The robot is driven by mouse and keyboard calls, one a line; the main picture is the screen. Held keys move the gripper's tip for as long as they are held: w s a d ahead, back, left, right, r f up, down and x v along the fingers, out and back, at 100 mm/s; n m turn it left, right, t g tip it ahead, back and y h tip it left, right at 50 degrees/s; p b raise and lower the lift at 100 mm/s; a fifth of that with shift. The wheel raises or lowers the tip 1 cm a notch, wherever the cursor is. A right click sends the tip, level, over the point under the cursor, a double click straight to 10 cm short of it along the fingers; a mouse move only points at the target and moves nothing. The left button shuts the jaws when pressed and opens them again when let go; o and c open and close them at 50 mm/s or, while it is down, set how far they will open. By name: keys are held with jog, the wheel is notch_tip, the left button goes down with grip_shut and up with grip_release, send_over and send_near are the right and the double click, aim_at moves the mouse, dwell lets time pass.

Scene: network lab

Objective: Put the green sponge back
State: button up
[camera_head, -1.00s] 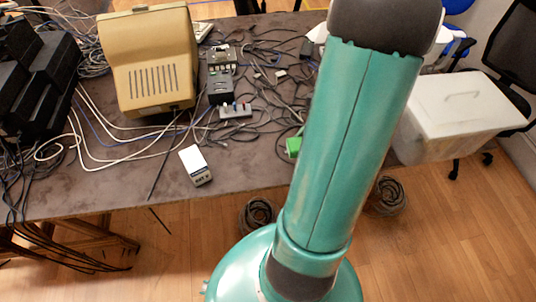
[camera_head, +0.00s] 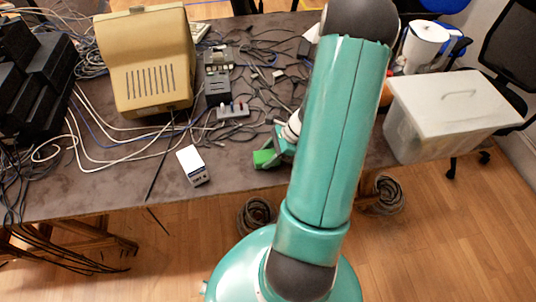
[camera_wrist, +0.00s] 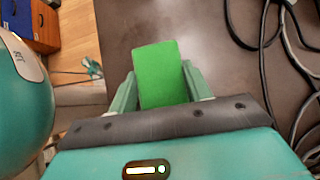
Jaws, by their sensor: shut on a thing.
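The green sponge (camera_wrist: 160,72) is a bright green block between the two fingers of my gripper (camera_wrist: 160,88) in the wrist view. The fingers press on its two sides and its far end sticks out past them. In the head view the sponge (camera_head: 264,158) shows at the left tip of my gripper (camera_head: 277,146), over the front part of the dark table (camera_head: 110,183). Whether it touches the tabletop cannot be told. My arm hides part of the table behind it.
A small white box (camera_head: 192,165) stands left of the sponge. A beige monitor (camera_head: 147,60), a power strip (camera_head: 232,111) and tangled cables lie farther back. A white lidded bin (camera_head: 440,125) is at the right. The front left tabletop is mostly clear.

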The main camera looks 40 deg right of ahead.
jog(key=o, duration=1.3)
jog(key=v, duration=1.2)
notch_tip(320, 180, up, 7)
jog(key=n+g+h, duration=0.1)
jog(key=n+g, duration=0.1)
jog(key=n, duration=0.4)
send_over(268, 156)
jog(key=w+a+r+n+h, duration=0.1)
jog(key=a+r+n+h, duration=0.2)
jog(key=a+r+n, duration=0.45)
jog(key=s+a+r+n+t+h, duration=0.1)
jog(key=s+a+r+n, duration=0.1)
jog(key=a+r+n, duration=0.2)
jog(key=s+a+r+n+t+h, duration=0.1)
jog(key=s+a+r+n+t, duration=0.1)
jog(key=a+n, duration=0.5)
jog(key=s+a+r, duration=0.1)
jog(key=a+r, duration=0.1)
jog(key=a, duration=0.2)
jog(key=shift+a+r+n+t+h, duration=0.2)
jog(key=shift+n+t+h, duration=0.1)
jog(key=shift+n, duration=0.05)
jog(key=shift+s, duration=0.1)
